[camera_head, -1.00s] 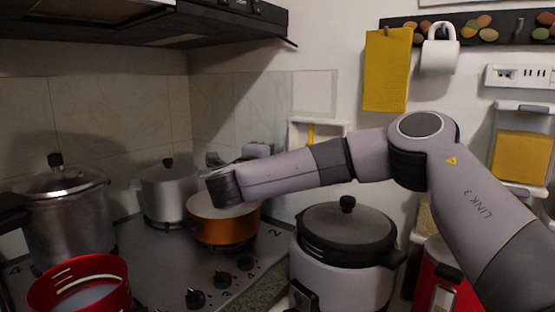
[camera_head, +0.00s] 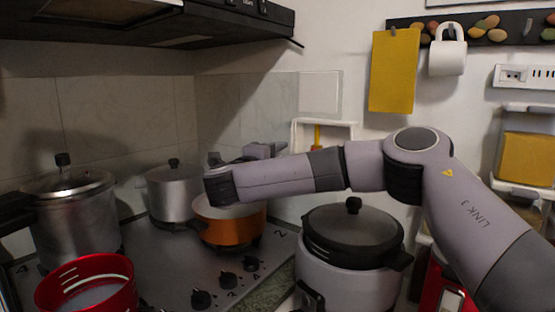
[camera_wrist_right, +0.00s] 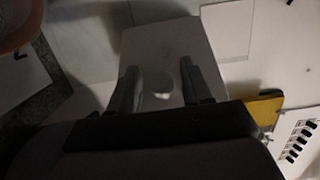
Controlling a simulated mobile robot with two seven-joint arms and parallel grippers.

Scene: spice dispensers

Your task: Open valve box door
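The valve box (camera_head: 349,131) is a small white-framed recess on the back wall, with a yellow upright part (camera_head: 317,135) visible inside it. My right gripper (camera_head: 272,149) is just left of the box, partly hidden behind my own forearm. In the right wrist view its two fingers (camera_wrist_right: 160,88) are spread apart with nothing held between them. A grey rectangular panel (camera_wrist_right: 165,42) lies beyond them, with a pale round spot (camera_wrist_right: 162,84) between the fingers. I cannot tell whether the panel is the box's door, or whether the fingers touch it. My left gripper is not in view.
A stove with an orange pot (camera_head: 232,230) and a grey pot (camera_head: 172,190) lies below and left of the gripper. A rice cooker (camera_head: 350,265) stands below the valve box. A yellow cloth (camera_head: 394,72) hangs at upper right, and the range hood (camera_head: 150,25) overhangs the stove.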

